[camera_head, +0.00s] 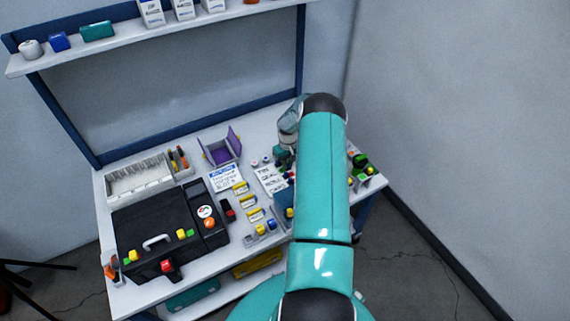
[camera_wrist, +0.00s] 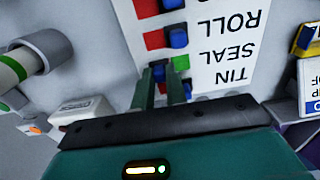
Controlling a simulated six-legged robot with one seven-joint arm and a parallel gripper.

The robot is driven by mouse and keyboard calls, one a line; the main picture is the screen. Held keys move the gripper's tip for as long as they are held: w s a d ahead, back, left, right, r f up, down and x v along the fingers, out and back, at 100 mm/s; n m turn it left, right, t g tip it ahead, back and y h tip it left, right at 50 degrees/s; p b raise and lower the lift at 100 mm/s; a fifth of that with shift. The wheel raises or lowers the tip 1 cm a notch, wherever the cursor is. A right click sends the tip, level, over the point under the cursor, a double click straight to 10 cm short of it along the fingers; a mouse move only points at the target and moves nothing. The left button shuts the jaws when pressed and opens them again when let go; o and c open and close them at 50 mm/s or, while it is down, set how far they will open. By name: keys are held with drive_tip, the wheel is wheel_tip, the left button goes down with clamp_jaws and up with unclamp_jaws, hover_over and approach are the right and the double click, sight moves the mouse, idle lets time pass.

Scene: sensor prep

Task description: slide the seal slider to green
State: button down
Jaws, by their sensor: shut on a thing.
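The seal slider (camera_wrist: 158,71) is a blue knob in the SEAL row of a white label panel (camera_wrist: 222,62), whose lettering is upside down in the wrist view. A green patch (camera_wrist: 181,62) shows bare to the right of the knob. My gripper (camera_wrist: 162,83) has its two teal fingers closed on this knob, and they hide part of it and of the track. In the head view the panel (camera_head: 268,179) lies on the bench, partly behind my arm. The seal slider cannot be made out there.
The roll slider (camera_wrist: 178,37) sits beside its red patch, and the tin slider (camera_wrist: 187,88) is partly behind my fingers. A grey cylinder with a green band (camera_wrist: 30,65) stands close at left. In the head view a black case (camera_head: 165,235) and purple holder (camera_head: 221,150) stand left of the arm.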

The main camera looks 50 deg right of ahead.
drive_tip(key=shift+s+d, duration=0.1)
drive_tip(key=shift+d, duration=0.15)
drive_tip(key=c, duration=1.4)
unclamp_jaws()
wheel_tip(320, 180, up, 14)
drive_tip(key=shift+f, duration=0.1)
